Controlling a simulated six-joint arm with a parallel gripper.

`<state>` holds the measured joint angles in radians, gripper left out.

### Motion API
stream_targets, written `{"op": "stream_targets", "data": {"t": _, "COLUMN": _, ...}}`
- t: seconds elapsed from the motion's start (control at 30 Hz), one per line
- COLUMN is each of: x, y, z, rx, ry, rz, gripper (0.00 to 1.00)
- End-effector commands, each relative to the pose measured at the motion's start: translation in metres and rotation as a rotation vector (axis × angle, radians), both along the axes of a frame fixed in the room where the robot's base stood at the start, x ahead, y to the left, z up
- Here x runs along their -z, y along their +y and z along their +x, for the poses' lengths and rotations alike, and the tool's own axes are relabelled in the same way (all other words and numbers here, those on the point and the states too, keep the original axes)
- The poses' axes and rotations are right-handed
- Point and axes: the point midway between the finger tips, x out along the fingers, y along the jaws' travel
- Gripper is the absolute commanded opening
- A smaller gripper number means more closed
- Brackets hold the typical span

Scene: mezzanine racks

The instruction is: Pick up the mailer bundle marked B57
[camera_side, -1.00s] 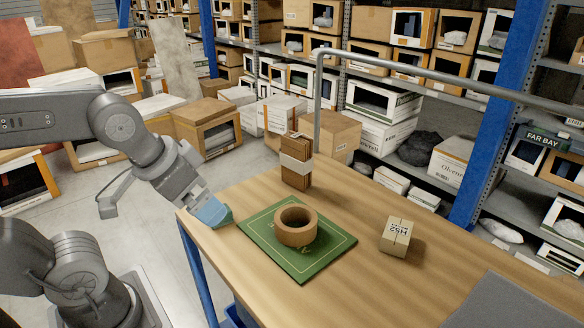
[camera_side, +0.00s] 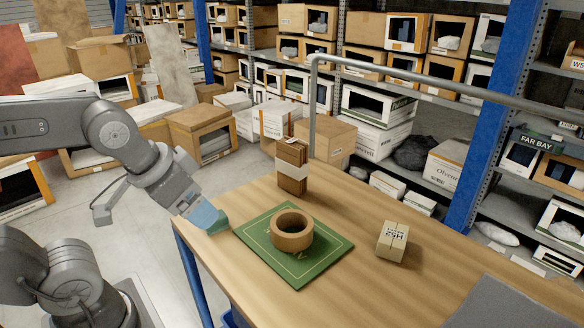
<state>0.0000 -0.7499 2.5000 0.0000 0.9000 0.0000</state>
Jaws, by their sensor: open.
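A brown mailer bundle (camera_side: 294,184) with a pale band around it stands upright on the wooden table, just behind the green mat. A small label shows on its top, but I cannot read B57 on it. My gripper (camera_side: 216,224) is at the left edge of the table, left of the mat, pointing down and right. It is open and apart from the bundle, which stands to its right and farther back. The gap between its fingers is hard to see from this side.
A brown tape roll (camera_side: 293,244) lies on the green mat (camera_side: 298,279), near my gripper. A small cardboard box (camera_side: 391,247) with black marking sits to the right. A grey pad (camera_side: 510,305) lies at the front right. A metal rail (camera_side: 420,73) runs behind the table. Bare wood lies between mat and box.

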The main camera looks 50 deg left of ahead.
Motion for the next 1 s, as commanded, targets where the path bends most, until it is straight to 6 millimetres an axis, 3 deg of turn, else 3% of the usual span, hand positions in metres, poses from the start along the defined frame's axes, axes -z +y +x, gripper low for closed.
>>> {"op": "stream_targets", "data": {"t": 0.17, "x": -0.008, "y": 0.002, "z": 0.008, "rx": 0.023, "ry": 0.008, "rz": 0.019, "gripper": 0.78}}
{"op": "stream_targets", "data": {"t": 0.27, "x": -0.027, "y": 0.006, "z": 0.028, "rx": 0.085, "ry": 0.032, "rz": 0.069, "gripper": 0.78}}
{"op": "stream_targets", "data": {"t": 0.4, "x": -0.063, "y": 0.016, "z": 0.075, "rx": 0.236, "ry": 0.092, "rz": 0.178, "gripper": 0.78}}
{"op": "stream_targets", "data": {"t": 0.6, "x": -0.1, "y": 0.037, "z": 0.15, "rx": 0.467, "ry": 0.196, "rz": 0.326, "gripper": 0.78}}
{"op": "stream_targets", "data": {"t": 0.8, "x": -0.114, "y": 0.063, "z": 0.225, "rx": 0.697, "ry": 0.309, "rz": 0.444, "gripper": 0.78}}
{"op": "stream_targets", "data": {"t": 1.0, "x": -0.103, "y": 0.092, "z": 0.291, "rx": 0.926, "ry": 0.429, "rz": 0.526, "gripper": 0.78}}
